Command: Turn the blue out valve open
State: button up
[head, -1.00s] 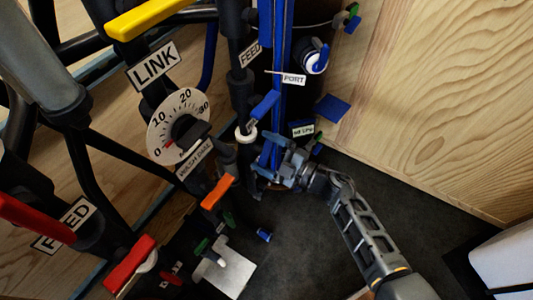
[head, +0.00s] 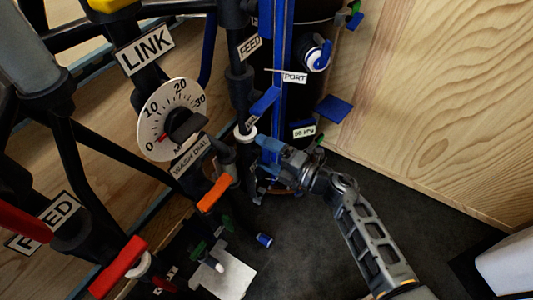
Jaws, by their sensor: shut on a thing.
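A blue handle (head: 269,143) low on the blue-and-black column, in the middle of the head view, appears to be the out valve's; no "out" label can be read on it. My gripper (head: 277,148) reaches it from the right and is shut on it. The handle's blue end shows to the left of the jaws, pointing left. The jaws hide the rest of the handle and the valve body.
Another blue lever (head: 264,102) sits just above, on the pipe with a white collar (head: 245,133). An orange lever (head: 215,193) and a wash dial (head: 170,120) stand left. A blue flap (head: 333,108) juts out right.

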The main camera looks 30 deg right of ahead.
jog(key=shift+a, duration=0.15)
jog(key=o, duration=0.7)
jog(key=shift+s, duration=0.1)
jog(key=v, duration=0.7)
jog(key=shift+s+d, duration=0.25)
jog(key=shift+s, duration=0.05)
jog(key=shift+s+p, duration=0.1)
jog(key=shift+p, duration=0.2)
jog(key=s+a+r+m+h+p, duration=0.3)
jog(key=s+r+m+h+p, duration=0.6)
jog(key=s+r+m, duration=1.5)
jog(key=s+r+p, duration=0.1)
jog(key=s+r, duration=0.3)
jog(key=s, duration=0.3)
jog(key=shift+s+r+g, duration=0.35)
jog(key=shift+s+g, duration=0.05)
